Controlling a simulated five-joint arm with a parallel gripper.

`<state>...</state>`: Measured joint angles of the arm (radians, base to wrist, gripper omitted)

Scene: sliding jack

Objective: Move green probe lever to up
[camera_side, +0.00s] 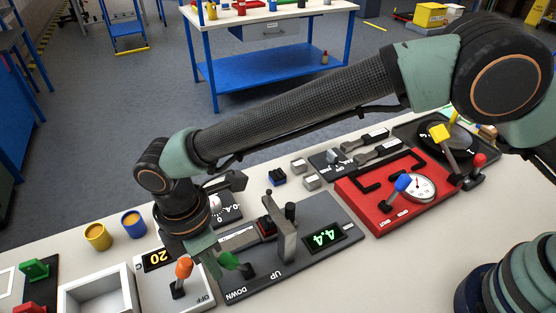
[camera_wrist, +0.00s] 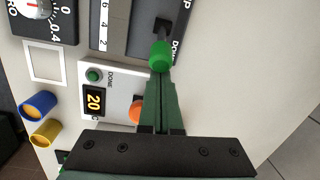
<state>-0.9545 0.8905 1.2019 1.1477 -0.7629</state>
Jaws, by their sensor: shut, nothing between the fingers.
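The green probe lever (camera_side: 230,261) stands on a dark grey panel (camera_side: 318,262) with the words DOWN and UP along its front edge. The lever tilts left, toward the DOWN word. In the wrist view its green knob (camera_wrist: 160,57) is just beyond my fingertips, with DOWN beside it. My gripper (camera_wrist: 161,80) is shut and empty. Its fingertips are right at the knob, touching or nearly so; I cannot tell which. In the side view my gripper (camera_side: 213,250) is just left of the lever, and the wrist hides part of the panel behind.
An orange lever (camera_side: 182,268) on the white panel with display 20 is close to my gripper. A grey upright post (camera_side: 283,229) and display 4.4 (camera_side: 324,238) are on the lever's panel. A red panel (camera_side: 372,205) is to the right. Yellow and blue cups (camera_side: 97,237) stand left.

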